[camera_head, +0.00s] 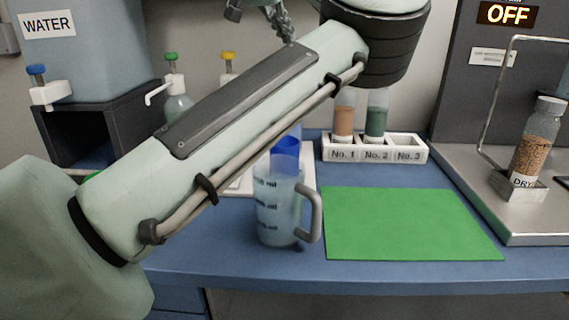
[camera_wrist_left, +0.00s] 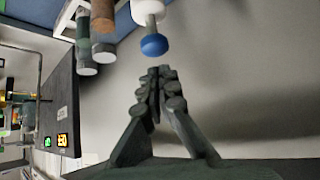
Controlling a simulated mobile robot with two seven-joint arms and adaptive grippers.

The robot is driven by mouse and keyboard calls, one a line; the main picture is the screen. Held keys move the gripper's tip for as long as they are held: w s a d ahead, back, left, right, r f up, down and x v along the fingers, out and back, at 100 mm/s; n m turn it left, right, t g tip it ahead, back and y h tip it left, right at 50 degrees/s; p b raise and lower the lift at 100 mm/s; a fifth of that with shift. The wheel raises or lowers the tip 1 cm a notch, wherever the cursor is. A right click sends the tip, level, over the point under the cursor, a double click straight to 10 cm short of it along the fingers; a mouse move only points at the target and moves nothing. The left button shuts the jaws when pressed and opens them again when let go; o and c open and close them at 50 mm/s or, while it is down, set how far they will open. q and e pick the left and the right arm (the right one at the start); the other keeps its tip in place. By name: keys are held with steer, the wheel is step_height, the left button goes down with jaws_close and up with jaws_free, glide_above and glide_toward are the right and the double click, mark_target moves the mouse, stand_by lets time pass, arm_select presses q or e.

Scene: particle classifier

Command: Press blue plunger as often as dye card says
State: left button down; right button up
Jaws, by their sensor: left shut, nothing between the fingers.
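My left gripper (camera_head: 287,32) is shut and empty, pointing down at the top of the head view. It also shows in the left wrist view (camera_wrist_left: 161,76), its fingertips together. In the head view my left arm hides that knob. A blue bottle part (camera_head: 286,148) shows below the arm, behind the beaker. I see no dye card. My right gripper is not in view.
Green-topped (camera_head: 171,58) and yellow-topped (camera_head: 228,56) dispensers stand behind my arm. A graduated beaker (camera_head: 274,213) stands by a bare green mat (camera_head: 410,225). A white rack (camera_head: 375,148) holds two filled tubes. A jar (camera_head: 537,140) stands right; the water tank (camera_head: 100,45) is left.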

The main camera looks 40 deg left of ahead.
arm_select(q)
step_height(320, 180, up, 3)
steer(key=shift+f+p, duration=0.1)
steer(key=shift+p, duration=1.05)
steer(key=shift+r+p, duration=0.35)
steer(key=shift+r, duration=0.75)
